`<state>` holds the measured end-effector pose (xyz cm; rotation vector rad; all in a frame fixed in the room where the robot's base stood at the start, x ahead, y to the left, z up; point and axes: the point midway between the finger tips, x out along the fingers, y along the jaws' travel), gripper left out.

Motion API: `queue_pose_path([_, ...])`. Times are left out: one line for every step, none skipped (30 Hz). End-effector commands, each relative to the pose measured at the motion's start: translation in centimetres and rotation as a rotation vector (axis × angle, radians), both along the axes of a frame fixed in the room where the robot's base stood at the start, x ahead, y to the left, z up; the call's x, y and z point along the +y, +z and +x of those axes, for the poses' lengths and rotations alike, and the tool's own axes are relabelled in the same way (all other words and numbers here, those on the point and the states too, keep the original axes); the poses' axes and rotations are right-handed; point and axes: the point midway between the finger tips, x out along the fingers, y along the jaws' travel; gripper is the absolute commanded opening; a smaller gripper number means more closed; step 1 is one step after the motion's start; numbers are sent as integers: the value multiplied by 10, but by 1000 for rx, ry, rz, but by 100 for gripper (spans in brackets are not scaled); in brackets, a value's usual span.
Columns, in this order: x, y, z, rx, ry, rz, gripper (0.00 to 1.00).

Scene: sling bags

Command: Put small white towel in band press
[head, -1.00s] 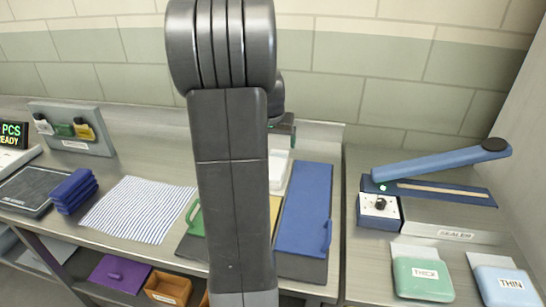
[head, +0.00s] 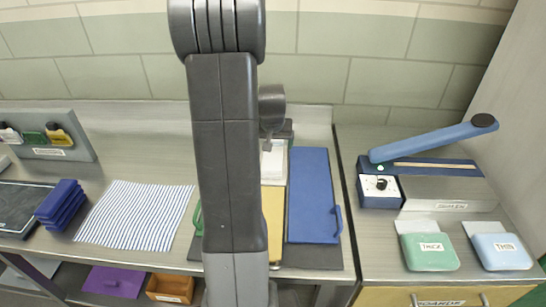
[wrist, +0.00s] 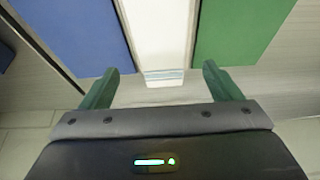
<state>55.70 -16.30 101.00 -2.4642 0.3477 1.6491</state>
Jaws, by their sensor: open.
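A white item (head: 272,162), which may be the small white towel, lies behind the yellow panel (head: 272,222), partly hidden by my arm. In the wrist view a long white strip (wrist: 162,28) with a faintly striped end runs between a blue panel (wrist: 70,30) and a green panel (wrist: 238,28). My gripper (wrist: 161,68) is open and empty, its two green fingers on either side of the strip's near end. I cannot tell the height gap. No part is clearly marked as the band press; the blue panel (head: 312,195) has a side handle.
A striped cloth (head: 135,212) lies left of my arm, with stacked blue cloths (head: 60,205) beyond it. A sealer (head: 440,193) with a raised blue arm stands right. Green (head: 428,250) and pale blue (head: 500,250) packs lie before it. A wall rises behind the bench.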

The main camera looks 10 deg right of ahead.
Motion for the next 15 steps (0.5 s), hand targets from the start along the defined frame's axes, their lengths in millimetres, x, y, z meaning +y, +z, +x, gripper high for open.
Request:
queue_pose_path([0, -3, 1, 0, 0, 0, 85])
queue_pose_path([0, -4, 2, -1, 0, 0, 85])
queue_pose_path([-1, -5, 2, -1, 0, 0, 85])
queue_pose_path([-1, -6, 2, -1, 0, 0, 85])
queue_pose_path([-1, -7, 3, 0, 0, 0, 85])
queue_pose_path([-1, -9, 3, 1, 0, 0, 85])
queue_pose_path([-1, -11, 4, 2, 1, 0, 85])
queue_pose_path([-1, -13, 4, 2, 1, 0, 85])
queue_pose_path([-1, -18, 5, 3, 1, 0, 85])
queue_pose_path([-1, -22, 6, 4, 1, -1, 85])
queue_pose_path([-1, -25, 7, 3, 1, -1, 85])
queue_pose_path([-1, -30, 8, 4, 1, -1, 85])
queue_pose_path([-1, -33, 9, 4, 1, -1, 85])
queue_pose_path([-1, -37, 11, 3, 1, 0, 85])
queue_pose_path([-1, -42, 12, 3, 0, 0, 85])
